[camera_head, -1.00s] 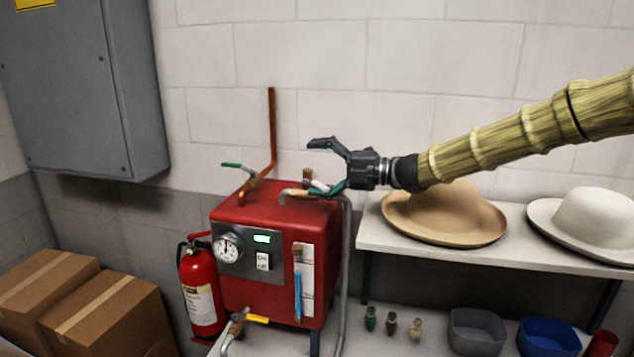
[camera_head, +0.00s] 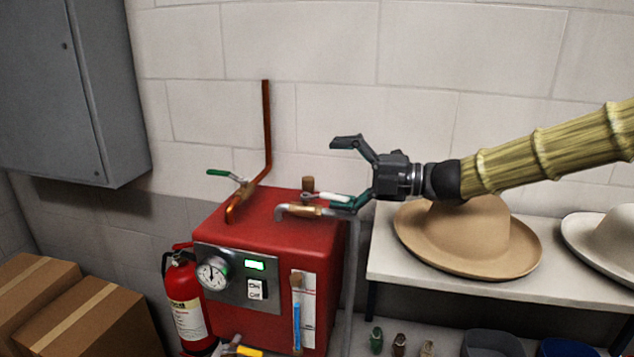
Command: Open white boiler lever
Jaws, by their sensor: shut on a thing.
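The white boiler lever (camera_head: 334,197) is on a brass valve (camera_head: 304,210) on top of the red boiler (camera_head: 270,240). It points right, toward my gripper. My gripper (camera_head: 342,174) is at the lever's right end, shut on it, though its fingers look well apart in this view. The upper finger stands clear above the lever. The lower finger lies along the lever's end and partly hides it; the exact contact is hard to see.
A green-handled valve (camera_head: 219,172) and copper pipe (camera_head: 267,130) stand left of the lever. A grey pipe (camera_head: 352,270) runs down the boiler's right side. A tan hat (camera_head: 465,235) sits on the shelf (camera_head: 400,268) below my arm. The wall behind is bare.

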